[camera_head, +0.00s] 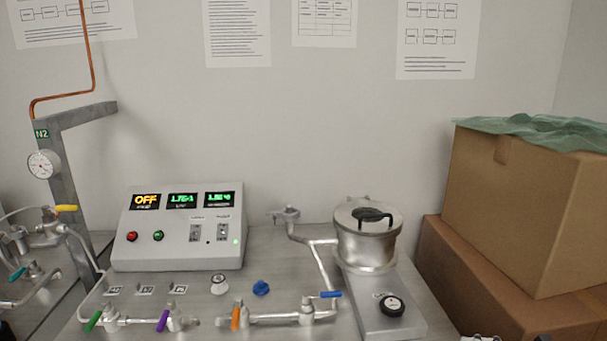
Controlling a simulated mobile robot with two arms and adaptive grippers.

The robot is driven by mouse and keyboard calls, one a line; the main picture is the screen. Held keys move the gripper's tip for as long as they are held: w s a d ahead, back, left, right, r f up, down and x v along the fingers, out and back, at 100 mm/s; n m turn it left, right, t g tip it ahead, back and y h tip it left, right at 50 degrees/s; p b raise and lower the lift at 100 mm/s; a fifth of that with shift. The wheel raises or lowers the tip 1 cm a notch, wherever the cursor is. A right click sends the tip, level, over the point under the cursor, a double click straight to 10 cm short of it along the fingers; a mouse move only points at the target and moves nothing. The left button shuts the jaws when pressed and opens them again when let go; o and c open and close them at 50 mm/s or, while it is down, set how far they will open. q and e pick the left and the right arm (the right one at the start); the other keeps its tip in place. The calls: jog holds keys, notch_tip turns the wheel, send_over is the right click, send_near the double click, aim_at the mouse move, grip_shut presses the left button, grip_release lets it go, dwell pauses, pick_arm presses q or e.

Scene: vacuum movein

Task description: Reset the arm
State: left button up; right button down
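Neither of my grippers shows clearly in the head view. A thin white and dark sliver at the bottom edge, right of centre, may be part of my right arm, but too little of it shows to tell. The bench holds a control box (180,228) with three lit displays, the left one reading OFF. To its right a metal chamber (367,238) with a black-handled lid stands on a grey base (384,305) with a black knob. The lid sits on the chamber.
A pipe line along the front has green (94,321), purple (163,320), orange (235,318) and blue (331,294) valve handles. A gauge (44,164) hangs on a grey post at left. Stacked cardboard boxes (525,215) fill the right side.

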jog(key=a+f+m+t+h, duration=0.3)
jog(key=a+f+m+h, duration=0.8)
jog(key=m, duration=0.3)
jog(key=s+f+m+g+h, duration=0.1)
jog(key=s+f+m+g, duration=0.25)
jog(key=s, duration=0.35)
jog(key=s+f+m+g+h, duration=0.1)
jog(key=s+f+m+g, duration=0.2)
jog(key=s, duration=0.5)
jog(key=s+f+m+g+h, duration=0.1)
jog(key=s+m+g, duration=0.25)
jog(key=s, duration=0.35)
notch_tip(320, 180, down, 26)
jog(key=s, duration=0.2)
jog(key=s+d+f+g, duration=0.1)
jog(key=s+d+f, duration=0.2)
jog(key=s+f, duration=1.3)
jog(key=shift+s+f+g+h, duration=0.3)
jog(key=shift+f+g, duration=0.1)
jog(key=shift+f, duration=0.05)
